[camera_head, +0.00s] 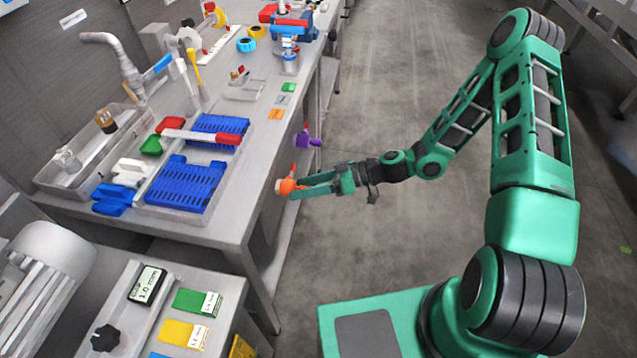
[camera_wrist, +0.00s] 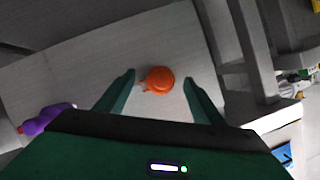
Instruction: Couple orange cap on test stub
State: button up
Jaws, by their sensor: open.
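In the wrist view the round orange cap (camera_wrist: 158,80) appears between my two green fingertips. My gripper (camera_head: 306,185) is open, its fingers pointing left toward the cap. It also shows in the wrist view (camera_wrist: 159,77), with a gap on each side of the cap. I cannot tell whether the fingers reach around the cap or stop short of it. No stub can be made out at the cap; what is behind it is hidden.
The bench (camera_head: 232,222) holds blue racks (camera_head: 186,184) and a tray (camera_head: 78,172). Open floor lies right of the bench.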

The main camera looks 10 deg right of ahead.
jog(key=shift+x, duration=1.3)
jog(key=c, duration=1.2)
jog(key=shift+c, duration=0.2)
jog(key=shift+d, duration=0.35)
jog(key=shift+s+d, duration=0.35)
jog(key=shift+d, duration=0.45)
jog(key=shift+s+d, duration=0.3)
jog(key=shift+d, duration=0.5)
jog(key=shift+s+d, duration=0.35)
jog(key=shift+d, duration=0.4)
jog(key=shift+d, duration=0.1)
jog(key=shift+d+r, duration=0.15)
jog(key=shift+r, duration=0.05)
